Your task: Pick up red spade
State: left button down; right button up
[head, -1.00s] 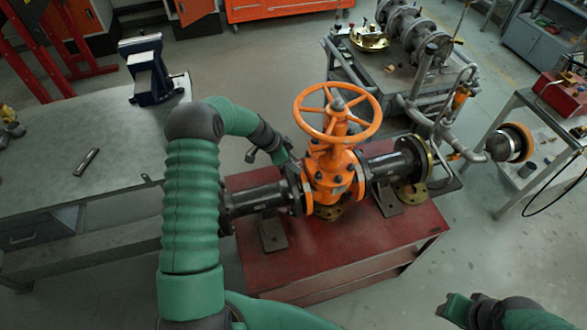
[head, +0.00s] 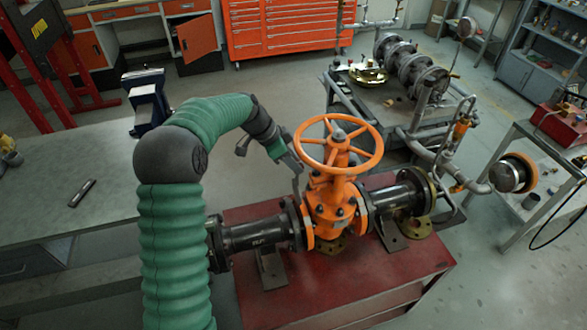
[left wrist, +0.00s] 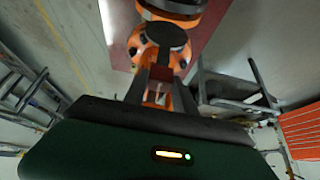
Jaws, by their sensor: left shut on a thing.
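No red spade shows in either view. My left gripper (head: 294,178) is just left of the orange handwheel (head: 366,160) of the gate valve (head: 335,205), above the black pipe; whether it touches the valve cannot be told. In the left wrist view its dark jaws (left wrist: 160,84) point toward the orange valve body (left wrist: 148,60). They are shut on a small orange-red thing between them, mostly hidden, so what it is cannot be told. My right gripper is not in view.
The valve and black pipe (head: 258,236) stand on a red table (head: 350,275). A grey bench (head: 50,190) at left holds a vise (head: 149,98) and a small dark metal bar (head: 82,193). A pipework cart stands behind, and a side table is at right. Open floor lies between.

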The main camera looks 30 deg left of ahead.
pick_arm(q)
jog(key=s+a+b, duration=0.4)
jog(key=s+a, duration=0.7)
jog(key=s, duration=0.2)
jog(key=shift+s+a+b, duration=0.35)
jog(key=shift+a, duration=0.05)
jog(key=shift+f, duration=0.1)
